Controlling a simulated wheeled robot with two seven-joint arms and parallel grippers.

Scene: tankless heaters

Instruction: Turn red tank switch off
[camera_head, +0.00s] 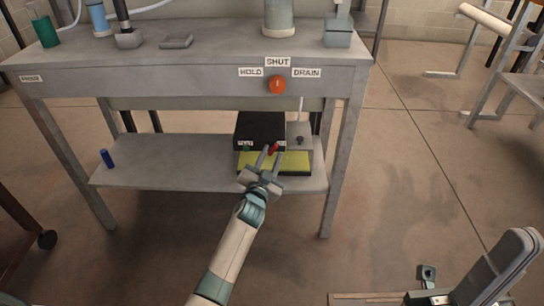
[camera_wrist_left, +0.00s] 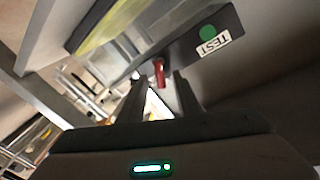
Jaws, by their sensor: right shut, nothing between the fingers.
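The red switch (camera_head: 273,149) is a small lever on the front of a black box (camera_head: 260,127) on the table's lower shelf. My left gripper (camera_head: 268,157) reaches in from the front, its fingers close to the switch. In the left wrist view the red lever (camera_wrist_left: 160,72) shows in the gap between the tips of the open left gripper (camera_wrist_left: 160,82). I cannot tell whether either finger touches it. A green button (camera_wrist_left: 207,33) with a TEST label (camera_wrist_left: 211,46) sits beside it on the box. My right gripper (camera_head: 520,243) is shut and empty at the lower right.
The box stands over a yellow-green base (camera_head: 294,163) on the lower shelf (camera_head: 150,172). A grey block with a black knob (camera_head: 300,140) is beside it. An orange knob (camera_head: 277,85) is on the table edge above. A blue cylinder (camera_head: 106,158) stands left.

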